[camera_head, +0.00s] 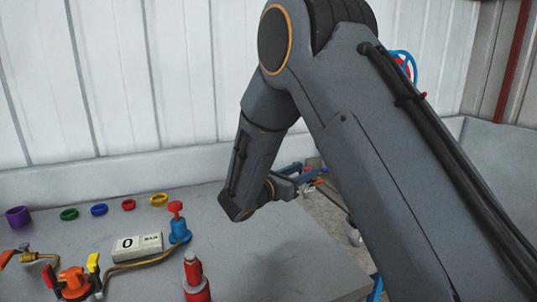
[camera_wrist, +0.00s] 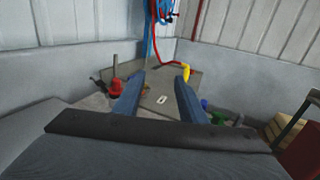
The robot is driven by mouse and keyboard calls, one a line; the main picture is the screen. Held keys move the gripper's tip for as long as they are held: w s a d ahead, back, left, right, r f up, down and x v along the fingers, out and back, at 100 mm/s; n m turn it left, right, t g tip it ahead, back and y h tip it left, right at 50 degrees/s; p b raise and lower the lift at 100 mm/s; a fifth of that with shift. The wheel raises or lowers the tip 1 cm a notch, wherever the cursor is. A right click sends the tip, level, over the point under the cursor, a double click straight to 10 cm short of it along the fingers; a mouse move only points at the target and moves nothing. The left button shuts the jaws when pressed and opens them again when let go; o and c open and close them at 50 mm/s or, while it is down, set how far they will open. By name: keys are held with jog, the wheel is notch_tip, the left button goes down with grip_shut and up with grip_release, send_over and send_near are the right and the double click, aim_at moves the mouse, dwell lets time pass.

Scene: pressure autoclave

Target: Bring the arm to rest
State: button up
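My arm is bent at the elbow above the right part of the grey worktop (camera_head: 270,255) in the head view. Its forearm hangs down, and my gripper (camera_head: 314,175) points away to the right, near the worktop's right edge. In the wrist view, the two blue fingers of my gripper (camera_wrist: 160,82) stand well apart with nothing held between them. Much of the space behind the upper arm is hidden in the head view.
On the worktop are a display box (camera_head: 137,246) reading 0, a blue fitting with a red knob (camera_head: 179,228), a red cylinder (camera_head: 195,278), an orange valve (camera_head: 74,281) and several coloured rings (camera_head: 98,209). A red hose (camera_wrist: 156,52) shows ahead in the wrist view.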

jog(key=s+d+f+m+g+y+b, duration=0.1)
jog(key=s+d+f+m+g, duration=0.45)
jog(key=s+d, duration=0.35)
jog(key=s+d+f+m+g+y+b, duration=0.15)
jog(key=s+d+f+m+g, duration=0.35)
jog(key=s, duration=0.5)
jog(key=s+a+f+m+g+y, duration=0.1)
jog(key=s+a+f+m+y, duration=0.1)
jog(key=s+m+y, duration=0.3)
jog(key=s+a+f+m+g+y+b, duration=0.1)
jog(key=s+m+y, duration=0.4)
jog(key=s+m, duration=0.6)
jog(key=shift+a+f+m, duration=0.35)
jog(key=shift+a+f, duration=0.55)
jog(key=shift+a, duration=0.2)
